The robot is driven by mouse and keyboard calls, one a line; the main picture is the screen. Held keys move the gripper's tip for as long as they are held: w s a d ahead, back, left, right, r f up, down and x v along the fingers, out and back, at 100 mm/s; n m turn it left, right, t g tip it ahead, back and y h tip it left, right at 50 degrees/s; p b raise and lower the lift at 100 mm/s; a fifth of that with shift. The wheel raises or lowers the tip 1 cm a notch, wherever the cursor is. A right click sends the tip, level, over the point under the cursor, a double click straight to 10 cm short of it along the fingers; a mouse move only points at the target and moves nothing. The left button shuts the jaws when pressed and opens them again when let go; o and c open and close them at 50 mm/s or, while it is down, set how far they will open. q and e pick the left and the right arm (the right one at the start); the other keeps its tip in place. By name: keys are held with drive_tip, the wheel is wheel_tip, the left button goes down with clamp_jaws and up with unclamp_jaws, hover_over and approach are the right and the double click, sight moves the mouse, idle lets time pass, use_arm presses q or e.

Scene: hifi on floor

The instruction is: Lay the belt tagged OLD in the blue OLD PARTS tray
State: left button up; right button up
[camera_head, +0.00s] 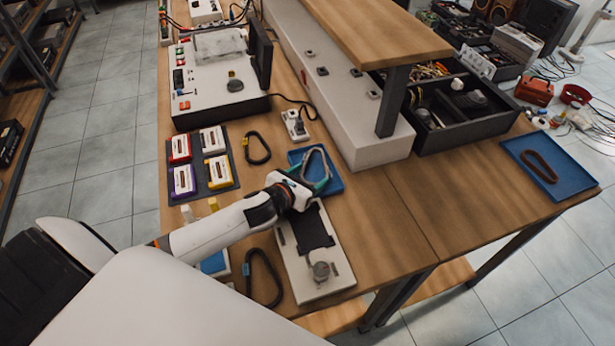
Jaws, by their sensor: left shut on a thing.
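My left gripper (312,186) is over the near edge of a small blue tray (334,186) in the middle of the table. It is shut on a pale grey loop, which looks like a belt (322,152), standing up over that tray. I cannot tell whether the loop touches the tray, and I can read no tag on it. A second, larger blue tray (577,179) at the table's right end holds a dark brown belt loop (540,167). No lettering is legible on either tray. My right gripper is not in view.
Black loops lie on the table, one with a yellow tag (257,149) and one with a blue tag (264,279). A pale plate with a knob (322,272) lies below my gripper. A white machine (220,75), a dark pad with colored boxes (222,188) and a raised shelf (365,35) stand around.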

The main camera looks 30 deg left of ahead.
use_arm(q)
drive_tip(key=o, duration=0.9)
drive_tip(key=shift+s+f, duration=0.25)
drive_tip(key=shift+f, duration=0.25)
drive_tip(key=shift+o, duration=0.3)
drive_tip(key=shift+d+f, duration=0.1)
drive_tip(key=shift+r+p, duration=0.3)
drive_tip(key=shift+r, duration=0.2)
drive_tip(key=v, duration=1)
drive_tip(key=shift+s+r+b, duration=0.15)
drive_tip(key=shift+r+b, duration=0.25)
drive_tip(key=shift+r, duration=0.05)
drive_tip(key=shift+s+r, duration=0.4)
drive_tip(key=shift+s, duration=0.2)
